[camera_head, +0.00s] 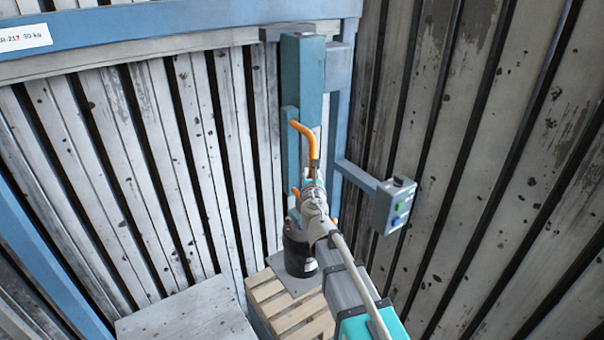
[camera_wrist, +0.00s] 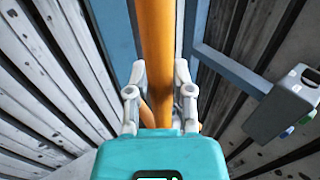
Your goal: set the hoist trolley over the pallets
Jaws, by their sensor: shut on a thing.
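The hoist trolley (camera_head: 303,75) is a blue upright body under the blue overhead beam (camera_head: 180,32). An orange handle (camera_head: 304,128) curves out from its front. My gripper (camera_head: 313,185) is at this handle. In the wrist view, the fingers of my gripper (camera_wrist: 160,85) close around the upright orange bar (camera_wrist: 157,40). A slatted wooden pallet (camera_head: 272,292) lies below the trolley, partly hidden by my arm. A black cylinder (camera_head: 296,258) shows over a grey plate there; I cannot tell whether it hangs or stands.
A grey control box (camera_head: 393,207) with green and blue buttons sticks out on a blue arm at the right. A pale flat-topped block (camera_head: 185,315) lies left of the pallet. Worn plank walls (camera_head: 130,150) close in the back and right. A label (camera_head: 22,38) is on the beam.

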